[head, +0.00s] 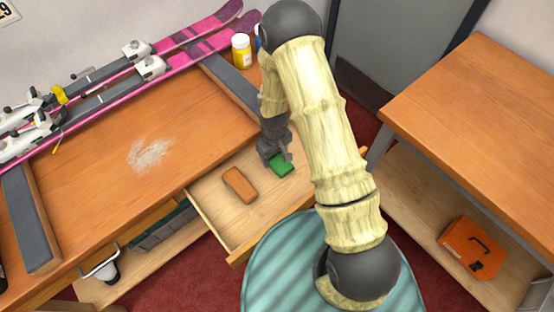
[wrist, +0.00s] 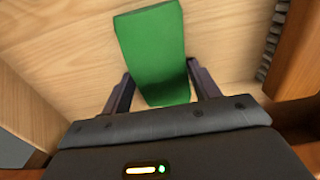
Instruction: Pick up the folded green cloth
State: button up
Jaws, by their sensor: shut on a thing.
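The folded green cloth (head: 281,165) is in the open drawer (head: 222,205), towards its right side in the head view. In the wrist view the green cloth (wrist: 153,48) is a flat-faced block shape, its near end between my two fingers. My gripper (head: 277,160) points down into the drawer and is shut on the cloth. In the wrist view my gripper (wrist: 160,92) has a dark finger at each side of the cloth. Whether the cloth touches the drawer floor I cannot tell.
An orange-brown block (head: 240,184) lies in the drawer left of the cloth. Pink skis (head: 165,62) lie along the bench (head: 100,170). A yellow bottle (head: 241,50) stands at the back. A second table (head: 480,110) is at the right, with an orange case (head: 472,247) on its lower shelf.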

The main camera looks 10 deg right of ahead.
aim_at(275, 156)
notch_tip(275, 156, up, 18)
dwell(0.6)
dwell(0.4)
jog(key=shift+o, duration=1.3)
jog(key=shift+c, duration=0.9)
jog(key=shift+d, duration=0.1)
